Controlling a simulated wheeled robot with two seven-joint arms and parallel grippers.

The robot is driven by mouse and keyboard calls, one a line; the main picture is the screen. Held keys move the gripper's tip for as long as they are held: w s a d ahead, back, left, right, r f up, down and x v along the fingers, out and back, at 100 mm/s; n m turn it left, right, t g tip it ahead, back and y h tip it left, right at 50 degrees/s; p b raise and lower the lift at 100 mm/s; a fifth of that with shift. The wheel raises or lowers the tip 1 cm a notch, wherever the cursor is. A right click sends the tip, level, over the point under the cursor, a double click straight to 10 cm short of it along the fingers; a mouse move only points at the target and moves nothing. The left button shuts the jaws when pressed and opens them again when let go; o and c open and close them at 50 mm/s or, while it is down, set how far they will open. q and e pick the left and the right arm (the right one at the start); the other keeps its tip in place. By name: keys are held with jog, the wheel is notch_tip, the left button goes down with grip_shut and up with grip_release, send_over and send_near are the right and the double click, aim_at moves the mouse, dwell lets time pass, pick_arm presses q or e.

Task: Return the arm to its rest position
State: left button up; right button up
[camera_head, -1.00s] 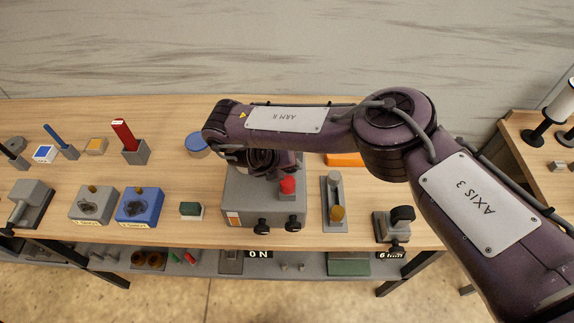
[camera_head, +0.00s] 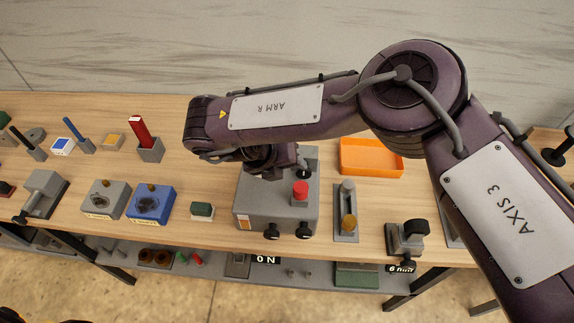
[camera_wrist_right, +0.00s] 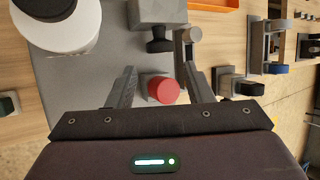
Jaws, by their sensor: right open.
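My right arm reaches in from the right in the head view and bends back left over the bench. I cannot tell the exact gap. My left gripper is out of view.
An orange tray (camera_head: 371,172) stands behind the box on the wooden bench (camera_head: 440,248). To its right are a grey holder (camera_head: 347,224) and a black-knobbed device (camera_head: 405,237). Blue and grey fixtures (camera_head: 150,204) stand left. A shelf (camera_head: 215,264) runs below.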

jog(key=shift+s+r, duration=0.1)
jog(key=shift+r, duration=0.15)
dwell(0.3)
